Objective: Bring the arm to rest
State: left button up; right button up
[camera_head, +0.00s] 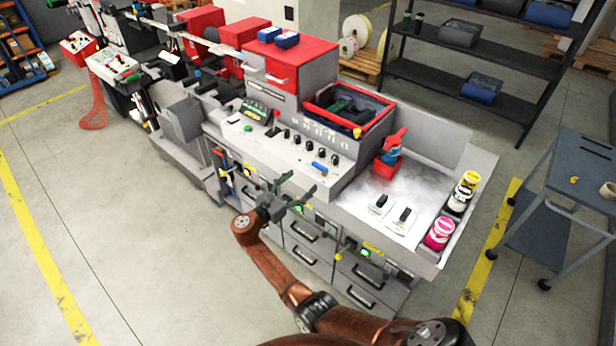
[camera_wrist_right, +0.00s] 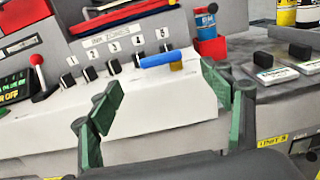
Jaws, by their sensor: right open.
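My right arm (camera_head: 275,262), copper-brown with black joints, reaches up from the bottom edge of the head view. In the wrist view the open gripper (camera_wrist_right: 160,92) frames the white panel front, with nothing between the fingers. A blue-handled piece (camera_head: 319,167) lies on the panel and shows beyond the fingers in the wrist view (camera_wrist_right: 160,60). My left gripper is not in view.
Black knobs (camera_head: 309,146) line the panel. A red holder (camera_head: 386,167) and several ink cans (camera_head: 440,233) stand on the right worktop. Drawers (camera_head: 308,233) are close behind the gripper. A blue cart (camera_head: 560,200) stands at right. Floor at left (camera_head: 110,230) is clear.

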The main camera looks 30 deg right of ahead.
jog(key=shift+s+a, duration=0.15)
jog(key=shift+a, duration=0.3)
